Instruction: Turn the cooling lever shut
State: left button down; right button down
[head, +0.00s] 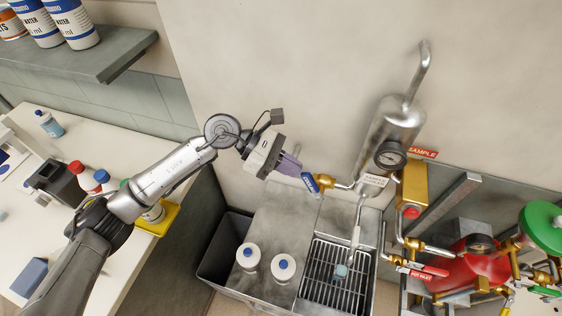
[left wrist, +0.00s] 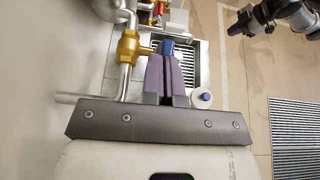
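The cooling lever is a blue handle (head: 318,183) on a brass valve (head: 343,185), left of the steel sample cooler (head: 385,135) with its dial gauge. My left gripper (head: 298,174) reaches in from the upper left, with its purple fingertips right at the lever's near end. In the left wrist view the fingers (left wrist: 167,62) lie close together with only a thin gap, and the blue lever (left wrist: 168,46) shows just past their tips. I cannot tell whether they touch it.
Brass pipes, a red vessel (head: 470,262) and a green handwheel (head: 543,225) crowd the right. A bench with bottles stands at left. The wall above is clear.

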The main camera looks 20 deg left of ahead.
pick_arm(q)
jog(key=d+y, duration=0.1)
jog(key=d+r+y+p, duration=0.1)
jog(key=y, duration=0.1)
jog(key=shift+d+r, duration=0.2)
jog(key=shift+d, duration=0.1)
jog(key=shift+d+r, duration=0.15)
jog(key=shift+d, duration=0.65)
